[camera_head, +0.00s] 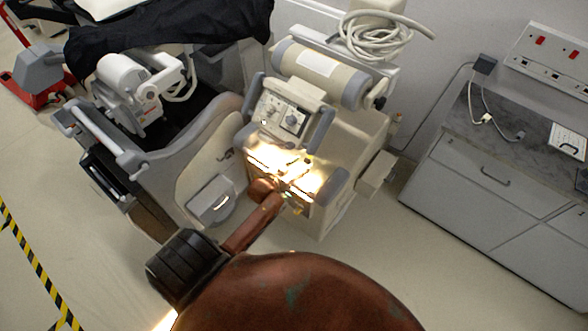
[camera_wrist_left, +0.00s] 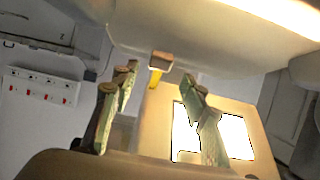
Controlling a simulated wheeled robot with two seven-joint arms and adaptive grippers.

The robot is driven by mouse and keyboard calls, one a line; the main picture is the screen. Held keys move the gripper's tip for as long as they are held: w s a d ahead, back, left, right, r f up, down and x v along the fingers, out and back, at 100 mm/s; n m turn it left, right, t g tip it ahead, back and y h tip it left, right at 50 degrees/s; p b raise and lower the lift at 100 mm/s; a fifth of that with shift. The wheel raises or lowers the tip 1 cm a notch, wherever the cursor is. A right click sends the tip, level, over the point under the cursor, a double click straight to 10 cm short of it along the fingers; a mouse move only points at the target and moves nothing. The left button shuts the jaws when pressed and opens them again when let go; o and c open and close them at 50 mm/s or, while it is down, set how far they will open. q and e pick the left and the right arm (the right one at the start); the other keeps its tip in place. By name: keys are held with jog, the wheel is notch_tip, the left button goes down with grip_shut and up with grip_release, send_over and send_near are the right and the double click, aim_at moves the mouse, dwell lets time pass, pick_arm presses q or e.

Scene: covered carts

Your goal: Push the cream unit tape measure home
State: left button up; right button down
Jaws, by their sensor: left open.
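The cream unit (camera_head: 355,135) stands in the middle of the head view, with a control panel of knobs (camera_head: 283,115) on it. My left gripper (camera_head: 285,188) is in front of the unit's brightly lit lower part, small and partly lost in the glare. In the left wrist view my left gripper (camera_wrist_left: 158,78) is open, its two fingers apart. A small tan block with a yellow strip (camera_wrist_left: 155,76) shows beyond and between the fingers; it may be the tape measure, but I cannot be sure. I cannot tell whether a finger touches it. My right gripper is not in view.
A grey-and-cream cart (camera_head: 205,160) with a black cover (camera_head: 175,30) stands to the left. A cylinder (camera_head: 320,75) and coiled cable (camera_head: 375,40) are on top of the unit. A grey cabinet (camera_head: 490,170) is to the right. The floor between is clear.

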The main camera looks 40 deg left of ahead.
pick_arm(q)
jog(key=v, duration=0.6)
jog(key=shift+s+r, duration=0.2)
jog(key=shift+s, duration=0.05)
jog(key=shift+c, duration=0.3)
